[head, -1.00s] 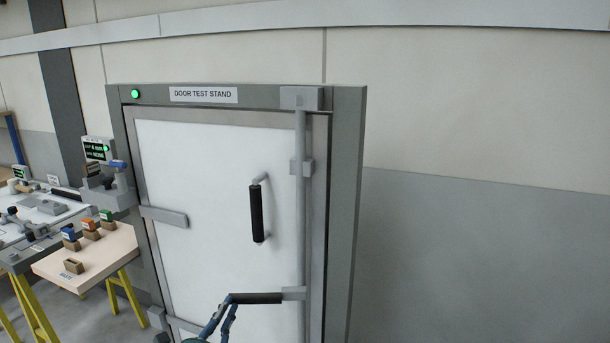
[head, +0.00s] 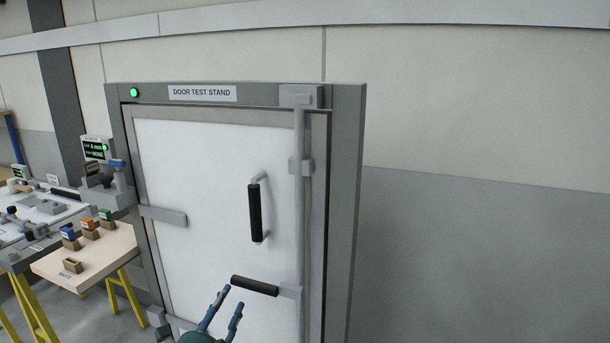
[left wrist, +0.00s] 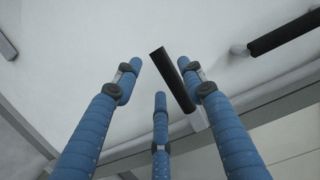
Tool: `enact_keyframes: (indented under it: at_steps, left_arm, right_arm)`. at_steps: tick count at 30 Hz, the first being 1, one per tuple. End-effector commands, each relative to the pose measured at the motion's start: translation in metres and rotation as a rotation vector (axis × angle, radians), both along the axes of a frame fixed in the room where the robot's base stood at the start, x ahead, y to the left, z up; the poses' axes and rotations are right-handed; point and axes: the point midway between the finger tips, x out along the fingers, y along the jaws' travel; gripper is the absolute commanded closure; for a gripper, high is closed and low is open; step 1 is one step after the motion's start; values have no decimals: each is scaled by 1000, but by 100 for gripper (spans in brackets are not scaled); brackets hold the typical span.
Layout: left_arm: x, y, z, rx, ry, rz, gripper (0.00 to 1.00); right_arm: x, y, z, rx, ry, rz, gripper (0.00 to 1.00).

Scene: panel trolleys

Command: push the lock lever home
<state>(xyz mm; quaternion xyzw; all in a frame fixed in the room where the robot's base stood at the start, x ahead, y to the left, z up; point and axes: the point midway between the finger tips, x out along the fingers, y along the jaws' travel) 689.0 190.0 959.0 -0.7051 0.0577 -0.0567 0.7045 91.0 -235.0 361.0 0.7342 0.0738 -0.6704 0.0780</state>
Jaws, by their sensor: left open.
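The lock lever (head: 255,286) has a black grip and joins the grey vertical lock rod (head: 299,220) low on the white door of the door test stand. It points left across the door, its free end slightly raised in the picture. My left gripper (head: 231,298), with blue fingers, is open and empty just below and left of the grip in the head view. In the left wrist view, the lever (left wrist: 171,78) shows between and beyond the spread fingers. Whether a finger touches it is hard to tell. My right gripper is not in view.
A black door handle (head: 256,213) stands out above the lever. It also shows in the left wrist view (left wrist: 288,34). A bench (head: 85,258) with small coloured blocks stands left of the stand. The wall on the right is bare.

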Motion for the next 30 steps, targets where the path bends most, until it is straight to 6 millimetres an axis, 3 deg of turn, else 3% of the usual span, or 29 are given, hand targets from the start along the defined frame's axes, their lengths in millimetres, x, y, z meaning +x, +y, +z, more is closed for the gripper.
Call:
enact_keyframes:
  at_steps: [12, 26, 30]
  left_arm:
    - [-29, 5, 2, 0, 1, 0, 59]
    - [-35, 6, 1, 1, 0, 0, 59]
    - [-48, 8, 2, 0, 1, 0, 59]
  right_arm:
    - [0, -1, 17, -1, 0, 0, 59]
    - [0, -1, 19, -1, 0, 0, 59]
    - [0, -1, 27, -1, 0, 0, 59]
